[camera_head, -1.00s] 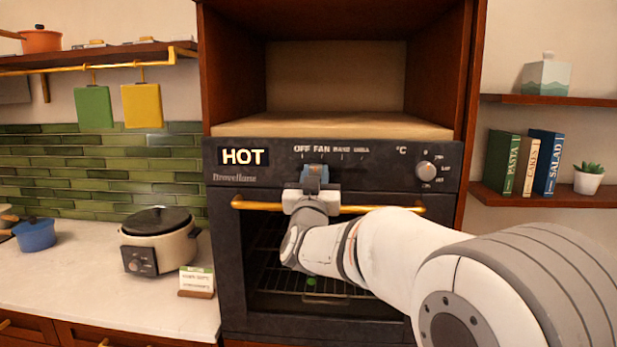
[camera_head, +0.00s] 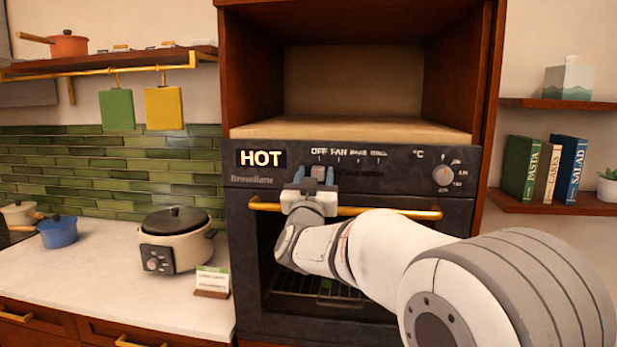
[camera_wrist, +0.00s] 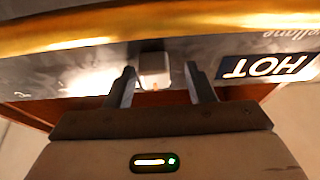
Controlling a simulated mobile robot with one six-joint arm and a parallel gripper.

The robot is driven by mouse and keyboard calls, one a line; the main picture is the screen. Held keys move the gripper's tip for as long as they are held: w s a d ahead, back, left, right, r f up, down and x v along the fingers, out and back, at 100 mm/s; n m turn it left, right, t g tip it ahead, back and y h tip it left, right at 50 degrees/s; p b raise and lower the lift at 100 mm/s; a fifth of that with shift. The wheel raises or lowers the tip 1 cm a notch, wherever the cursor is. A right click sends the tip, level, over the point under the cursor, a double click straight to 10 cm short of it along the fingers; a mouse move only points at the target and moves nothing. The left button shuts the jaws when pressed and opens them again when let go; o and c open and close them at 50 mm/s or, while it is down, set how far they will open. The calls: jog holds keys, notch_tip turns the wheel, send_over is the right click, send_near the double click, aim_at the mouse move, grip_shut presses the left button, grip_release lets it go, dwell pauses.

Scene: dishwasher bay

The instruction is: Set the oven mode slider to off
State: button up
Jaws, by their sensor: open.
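The oven (camera_head: 345,235) has a dark control panel with a lit HOT display (camera_head: 261,158) and printed mode marks, OFF at the left, then FAN and others. My gripper (camera_head: 318,174) is at the panel, below the OFF mark. In the wrist view, which shows the panel upside down, my gripper (camera_wrist: 163,80) is open, its fingers on either side of the pale slider knob (camera_wrist: 155,68). The knob sits nearer the picture's left finger; I cannot tell whether they touch. In the head view my gripper mostly hides the slider.
A brass door handle (camera_head: 385,211) runs across the oven just below the panel. A round temperature knob (camera_head: 443,175) is at the panel's right. An empty wooden niche (camera_head: 352,80) is above. A cooker (camera_head: 176,243) stands on the left counter.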

jog(key=b+v, duration=0.2)
jog(key=v, duration=0.5)
jog(key=shift+s+f+b, duration=0.15)
jog(key=shift+s+b, duration=0.2)
jog(key=shift+s, duration=0.05)
